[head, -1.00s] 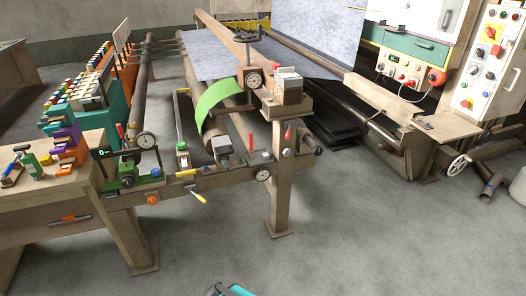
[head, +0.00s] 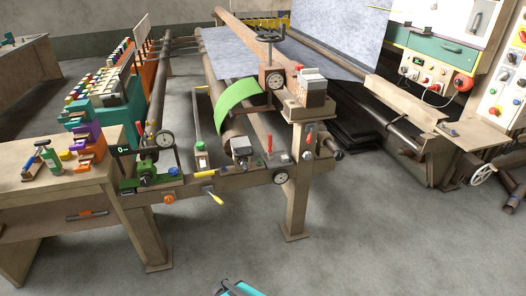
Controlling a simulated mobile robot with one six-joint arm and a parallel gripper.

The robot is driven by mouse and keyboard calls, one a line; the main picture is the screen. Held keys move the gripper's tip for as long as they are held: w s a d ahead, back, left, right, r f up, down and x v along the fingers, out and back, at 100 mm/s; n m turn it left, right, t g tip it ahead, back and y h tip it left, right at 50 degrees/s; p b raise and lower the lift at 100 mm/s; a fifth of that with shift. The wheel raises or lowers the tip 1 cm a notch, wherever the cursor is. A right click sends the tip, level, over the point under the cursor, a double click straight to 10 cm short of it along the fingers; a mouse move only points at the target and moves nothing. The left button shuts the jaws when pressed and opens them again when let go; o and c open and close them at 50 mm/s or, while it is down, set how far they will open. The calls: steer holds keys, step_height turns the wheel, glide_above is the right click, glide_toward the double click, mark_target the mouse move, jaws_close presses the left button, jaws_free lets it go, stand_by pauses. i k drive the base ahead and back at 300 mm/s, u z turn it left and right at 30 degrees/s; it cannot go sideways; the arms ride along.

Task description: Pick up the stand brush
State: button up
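I cannot tell for certain which thing is the stand brush. Small hand tools lie on the wooden bench at left: one with a green handle (head: 48,158) and one with orange and blue parts (head: 32,168). A yellow-handled tool (head: 215,197) sticks out from the front beam of the machine. A teal and dark part of my own arm shows at the bottom edge. My gripper's fingers are not in view.
The wooden bench (head: 60,192) stands at left, touching or close to the machine frame. A machine post (head: 297,190) stands on the floor at centre. Electrical cabinets (head: 440,50) are at right. The grey floor (head: 390,240) in front is clear.

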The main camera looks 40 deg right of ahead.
mark_target(270, 156)
steer(key=i, duration=0.85)
steer(key=z, duration=0.05)
